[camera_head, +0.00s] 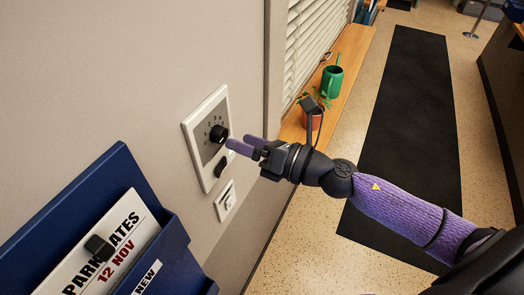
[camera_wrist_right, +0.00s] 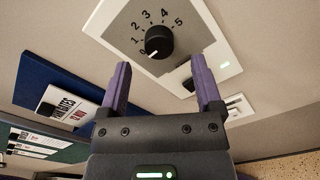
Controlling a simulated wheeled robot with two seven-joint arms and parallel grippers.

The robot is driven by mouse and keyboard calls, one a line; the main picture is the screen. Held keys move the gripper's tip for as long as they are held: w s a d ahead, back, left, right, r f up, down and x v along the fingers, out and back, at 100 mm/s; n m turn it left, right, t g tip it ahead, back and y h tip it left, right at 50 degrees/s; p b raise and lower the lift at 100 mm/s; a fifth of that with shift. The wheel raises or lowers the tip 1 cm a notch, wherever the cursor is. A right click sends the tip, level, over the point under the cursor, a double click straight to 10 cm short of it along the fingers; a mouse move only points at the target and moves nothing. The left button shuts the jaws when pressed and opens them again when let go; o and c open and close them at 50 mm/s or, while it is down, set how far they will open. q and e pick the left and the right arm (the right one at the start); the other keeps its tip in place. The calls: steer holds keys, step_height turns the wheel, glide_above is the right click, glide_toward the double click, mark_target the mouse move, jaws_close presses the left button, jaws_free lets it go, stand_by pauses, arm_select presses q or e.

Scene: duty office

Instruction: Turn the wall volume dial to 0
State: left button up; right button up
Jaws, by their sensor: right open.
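The volume dial is a round black knob (camera_head: 218,134) on a grey-faced white wall panel (camera_head: 191,124). In the right wrist view the knob (camera_wrist_right: 159,40) has numbers 0 to 5 around it, and its white pointer mark faces lower left, at about the 0. My right gripper (camera_head: 239,142) is open and empty, with two purple fingers close to the knob. In the wrist view the knob lies ahead of the gap between the fingertips (camera_wrist_right: 161,61); they appear clear of it. My left gripper is not in view.
A black switch (camera_head: 221,167) and a green light sit below the dial on the panel. A white wall plate (camera_head: 225,201) is lower down. A blue document holder (camera_head: 93,190) is on the left. A wooden sill (camera_head: 350,62) holds a green watering can (camera_head: 332,82) and a potted plant (camera_head: 314,118).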

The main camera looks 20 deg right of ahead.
steer(key=b+v, duration=0.1)
steer(key=v, duration=0.5)
steer(key=shift+b, duration=0.4)
steer(key=shift+f, duration=0.1)
